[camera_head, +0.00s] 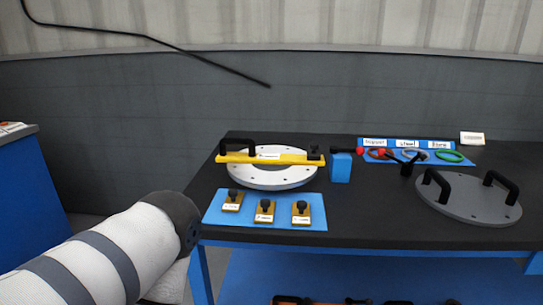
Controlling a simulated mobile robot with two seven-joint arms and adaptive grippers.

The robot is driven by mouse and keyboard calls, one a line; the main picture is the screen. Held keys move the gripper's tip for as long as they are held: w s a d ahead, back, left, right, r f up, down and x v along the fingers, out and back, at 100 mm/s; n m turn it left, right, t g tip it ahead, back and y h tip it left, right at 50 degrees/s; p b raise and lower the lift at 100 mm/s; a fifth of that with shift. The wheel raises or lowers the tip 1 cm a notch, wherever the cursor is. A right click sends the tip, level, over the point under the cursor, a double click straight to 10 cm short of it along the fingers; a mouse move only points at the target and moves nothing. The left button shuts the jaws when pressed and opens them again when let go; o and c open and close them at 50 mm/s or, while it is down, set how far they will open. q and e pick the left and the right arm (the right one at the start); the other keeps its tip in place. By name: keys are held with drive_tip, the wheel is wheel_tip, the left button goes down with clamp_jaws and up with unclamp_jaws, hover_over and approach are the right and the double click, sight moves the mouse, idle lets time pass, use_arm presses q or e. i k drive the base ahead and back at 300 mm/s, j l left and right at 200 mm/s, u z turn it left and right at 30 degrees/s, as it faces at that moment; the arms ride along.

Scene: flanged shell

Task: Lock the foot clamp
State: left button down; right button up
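A white round flange (268,177) with bolt holes lies on the dark workbench, with a yellow bar (270,158) with a black handle across its top. Beside it to the right stands a blue block (341,168), with a black lever with a red tip (359,150) at its top. A second black fitting with a red tip (406,169) stands further right. Which of these is the foot clamp, and whether it is locked, I cannot tell. My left arm reaches in from the lower left; its gripper does not show. My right gripper is not in view.
A blue mat (233,220) holds three brass blocks with black knobs. A grey round cover (468,204) with two black handles lies at the right. The front middle of the bench is clear.

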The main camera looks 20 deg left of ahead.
sight(360, 151)
drive_tip(key=i+j+u, duration=0.2)
drive_tip(key=i, duration=0.25)
drive_tip(key=i+j+u, duration=0.25)
drive_tip(key=i+j, duration=0.1)
drive_tip(key=i, duration=0.1)
